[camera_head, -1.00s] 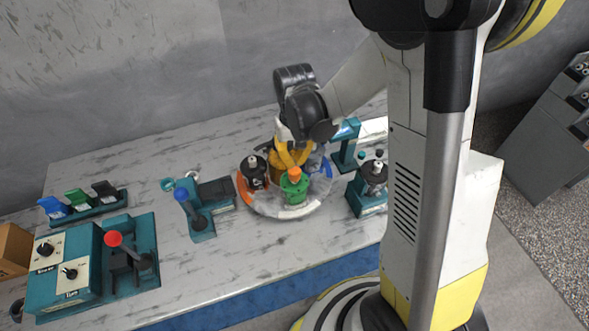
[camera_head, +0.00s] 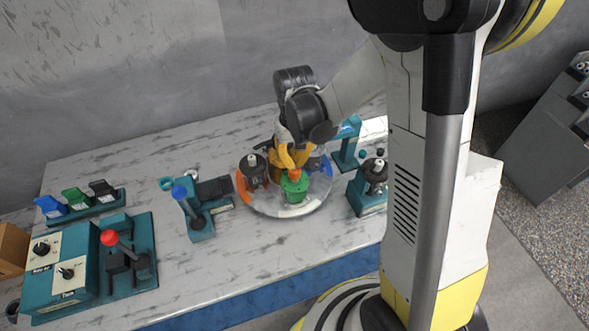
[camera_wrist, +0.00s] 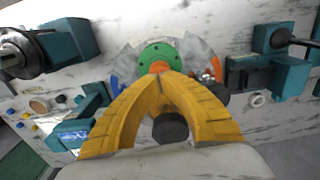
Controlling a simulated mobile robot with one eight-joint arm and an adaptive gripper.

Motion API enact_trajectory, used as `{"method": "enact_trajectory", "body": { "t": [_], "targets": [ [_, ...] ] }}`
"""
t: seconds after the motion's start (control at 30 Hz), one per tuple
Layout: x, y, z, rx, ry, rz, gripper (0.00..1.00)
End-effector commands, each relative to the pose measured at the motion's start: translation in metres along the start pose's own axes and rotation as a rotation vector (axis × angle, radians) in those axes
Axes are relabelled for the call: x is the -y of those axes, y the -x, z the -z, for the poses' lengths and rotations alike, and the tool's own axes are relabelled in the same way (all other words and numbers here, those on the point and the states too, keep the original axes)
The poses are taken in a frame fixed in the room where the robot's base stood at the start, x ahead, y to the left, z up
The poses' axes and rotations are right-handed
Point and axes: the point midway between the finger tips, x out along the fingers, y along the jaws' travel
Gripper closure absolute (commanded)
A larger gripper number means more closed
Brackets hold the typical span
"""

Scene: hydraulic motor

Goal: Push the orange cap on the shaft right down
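The orange cap (camera_head: 295,174) sits on top of the green part (camera_head: 294,188), at the near side of a round turntable (camera_head: 285,210). In the wrist view the cap (camera_wrist: 159,67) shows in the middle of the green disc (camera_wrist: 158,55), partly hidden by my fingertips. The shaft under the cap is hidden. My gripper (camera_head: 295,164) has yellow fingers pointing down just over the cap. In the wrist view its fingertips (camera_wrist: 167,75) come together at the cap's edge, with nothing seen held between them. I cannot tell whether they touch the cap.
A dark motor part (camera_head: 253,170) stands on the turntable left of the green part. A teal fixture (camera_head: 372,186) stands to the right and a blue-handled teal device (camera_head: 195,212) to the left. A control box (camera_head: 66,270) with a red-knobbed lever (camera_head: 110,238) is farther left. The front tabletop is clear.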

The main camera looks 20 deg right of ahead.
Motion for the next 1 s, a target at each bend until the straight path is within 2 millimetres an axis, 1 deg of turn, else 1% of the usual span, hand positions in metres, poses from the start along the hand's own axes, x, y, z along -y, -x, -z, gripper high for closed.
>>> {"method": "enact_trajectory", "body": {
  "t": [0.67,1.0],
  "targets": [
    [0.0,-0.022,0.0,0.0,0.0,0.0,1.0],
    [0.0,-0.022,0.0,0.0,0.0,0.0,1.0]
  ]
}}
